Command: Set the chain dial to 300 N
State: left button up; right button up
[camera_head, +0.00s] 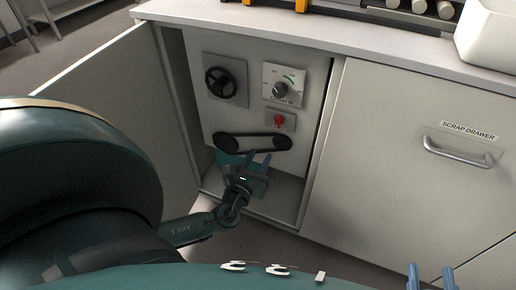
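A black handwheel (221,82) is left of the dial, a red button (279,121) below it, and a black belt loop (253,142) lower down. The open cabinet door (110,105) stands at left. A closed scrap drawer (420,160) is at right, under the countertop (350,40).

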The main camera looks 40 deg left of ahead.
aim_at(280, 89)
jog(key=k+l, duration=0.2)
jog(key=k, duration=0.3)
jog(key=k+l, duration=0.15)
jog(key=k, duration=0.35)
